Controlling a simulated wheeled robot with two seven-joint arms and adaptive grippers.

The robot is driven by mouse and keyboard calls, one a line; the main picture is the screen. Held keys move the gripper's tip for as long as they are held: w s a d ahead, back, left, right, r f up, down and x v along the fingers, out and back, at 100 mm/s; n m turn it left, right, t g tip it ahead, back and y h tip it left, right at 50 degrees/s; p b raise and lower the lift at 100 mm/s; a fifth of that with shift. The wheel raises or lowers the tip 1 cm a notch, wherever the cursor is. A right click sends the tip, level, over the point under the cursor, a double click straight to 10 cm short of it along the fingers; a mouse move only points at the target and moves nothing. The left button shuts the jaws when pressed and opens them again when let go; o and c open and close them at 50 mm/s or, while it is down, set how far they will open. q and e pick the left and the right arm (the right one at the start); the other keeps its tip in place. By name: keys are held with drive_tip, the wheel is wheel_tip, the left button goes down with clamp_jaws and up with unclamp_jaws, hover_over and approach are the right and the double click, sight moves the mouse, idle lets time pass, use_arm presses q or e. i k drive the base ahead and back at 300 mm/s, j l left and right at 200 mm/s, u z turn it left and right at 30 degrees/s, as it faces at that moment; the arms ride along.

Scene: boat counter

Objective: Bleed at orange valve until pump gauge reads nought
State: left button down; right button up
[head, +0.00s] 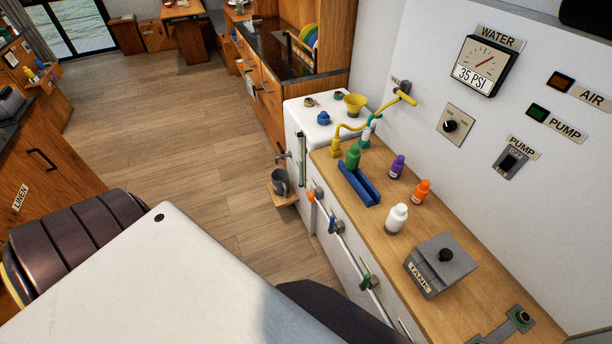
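The pump gauge (484,66) is on the white wall under a WATER label, and its plate reads 35 PSI. An orange valve handle (311,197) is on the front of the counter unit, at the far end of a pale pipe (352,247). Its exact turn is too small to tell. A grey mug (280,182) stands on a small wooden shelf (285,198) below a tap (282,155). The pump switch (510,162) is on the wall under a PUMP label. Neither of my grippers is in view.
The counter (375,164) holds a blue tray (358,184), several small bottles, and a grey TANK box (440,264). Blue (337,227) and green (368,281) valve handles share the pipe. Wooden floor (170,125) is clear at left.

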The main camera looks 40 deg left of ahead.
sight(311, 196)
drive_tip(key=k+u, duration=0.1)
drive_tip(key=u, duration=0.9)
